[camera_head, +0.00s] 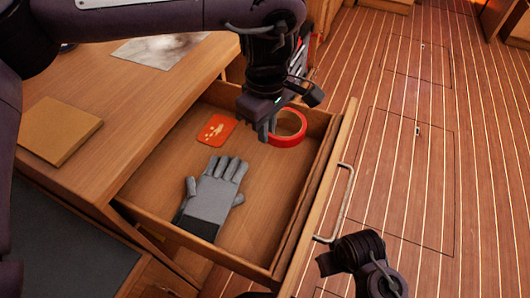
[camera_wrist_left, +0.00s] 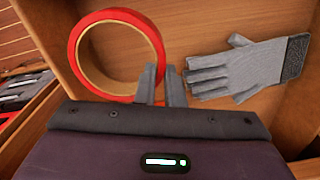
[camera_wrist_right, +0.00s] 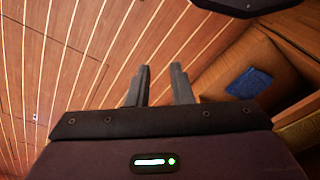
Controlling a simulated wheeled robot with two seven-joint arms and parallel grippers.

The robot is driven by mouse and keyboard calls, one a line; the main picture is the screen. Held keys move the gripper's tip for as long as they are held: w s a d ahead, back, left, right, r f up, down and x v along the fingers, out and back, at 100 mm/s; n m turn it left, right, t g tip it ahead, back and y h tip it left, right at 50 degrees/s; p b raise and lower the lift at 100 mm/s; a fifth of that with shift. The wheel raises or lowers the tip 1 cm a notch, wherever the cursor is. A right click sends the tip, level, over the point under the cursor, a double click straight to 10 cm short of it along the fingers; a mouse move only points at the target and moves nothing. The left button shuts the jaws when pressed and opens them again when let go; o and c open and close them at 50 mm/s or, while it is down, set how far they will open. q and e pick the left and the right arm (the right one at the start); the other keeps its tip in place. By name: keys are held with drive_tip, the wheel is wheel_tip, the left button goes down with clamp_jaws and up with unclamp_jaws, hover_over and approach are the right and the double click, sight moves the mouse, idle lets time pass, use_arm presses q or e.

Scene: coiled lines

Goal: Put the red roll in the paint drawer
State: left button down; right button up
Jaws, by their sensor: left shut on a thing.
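The red roll (camera_head: 290,139) is a ring of tape with a tan inside. In the left wrist view the red roll (camera_wrist_left: 76,52) stands out large, its right edge at the fingertips. My left gripper (camera_head: 266,133) is shut on its rim and holds it over the far part of the open drawer (camera_head: 262,222). I cannot tell whether the roll touches the drawer floor. An orange-red card with a pale paint-like mark (camera_head: 216,130) lies in this drawer. My right gripper (camera_wrist_right: 160,88) is open and empty, outside the drawer front.
A grey glove (camera_head: 214,192) lies in the drawer, near the card. The drawer front has a metal handle (camera_head: 343,205). A tan book (camera_head: 59,130) and a pale sheet (camera_head: 160,50) lie on the wooden desk. The plank floor at right is clear.

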sight(266, 159)
use_arm(q)
drive_tip(key=shift+f, duration=0.85)
drive_tip(key=shift+f+b, duration=0.4)
drive_tip(key=shift+f, duration=2.1)
use_arm(e)
drive_tip(key=shift+w+a+f+t, duration=0.15)
drive_tip(key=shift+w+a+t, duration=0.15)
drive_tip(key=shift+a+t, duration=0.25)
use_arm(q)
drive_tip(key=shift+f, duration=0.15)
drive_tip(key=c, duration=1.5)
unclamp_jaws()
drive_tip(key=shift+c, duration=0.2)
use_arm(e)
drive_tip(key=shift+a, duration=0.1)
